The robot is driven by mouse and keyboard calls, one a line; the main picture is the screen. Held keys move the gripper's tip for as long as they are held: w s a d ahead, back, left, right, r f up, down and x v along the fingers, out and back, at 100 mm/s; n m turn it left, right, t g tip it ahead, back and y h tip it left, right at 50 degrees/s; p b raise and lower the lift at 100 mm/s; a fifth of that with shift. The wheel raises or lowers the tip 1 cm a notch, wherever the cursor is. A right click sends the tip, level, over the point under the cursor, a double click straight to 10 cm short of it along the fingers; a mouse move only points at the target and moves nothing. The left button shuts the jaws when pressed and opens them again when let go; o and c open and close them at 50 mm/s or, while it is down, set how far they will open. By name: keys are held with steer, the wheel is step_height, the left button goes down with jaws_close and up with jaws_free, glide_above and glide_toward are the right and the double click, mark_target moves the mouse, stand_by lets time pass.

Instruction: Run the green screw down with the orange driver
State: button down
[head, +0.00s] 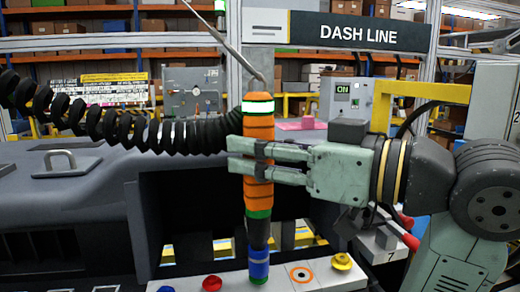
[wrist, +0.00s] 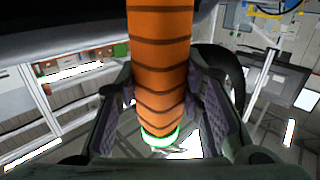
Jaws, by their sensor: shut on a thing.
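The orange driver (head: 258,185) hangs upright, with dark rings, green bands and a blue lower end (head: 258,264). My gripper (head: 240,157) is shut around its orange body from the right. In the wrist view the driver (wrist: 160,60) runs between the fingers of my gripper (wrist: 160,118), with a bright green ring at its far end. A little green, probably the green screw (head: 258,281), shows right under the blue end on the white strip. The driver covers most of it, and I cannot tell how far it stands up.
A coiled black hose (head: 130,123) runs left from the driver. The grey dashboard (head: 70,205) fills the left.

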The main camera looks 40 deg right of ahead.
steer(key=shift+f+b, duration=0.9)
steer(key=shift+b, duration=0.05)
stand_by(3.4)
steer(key=shift+r, duration=0.1)
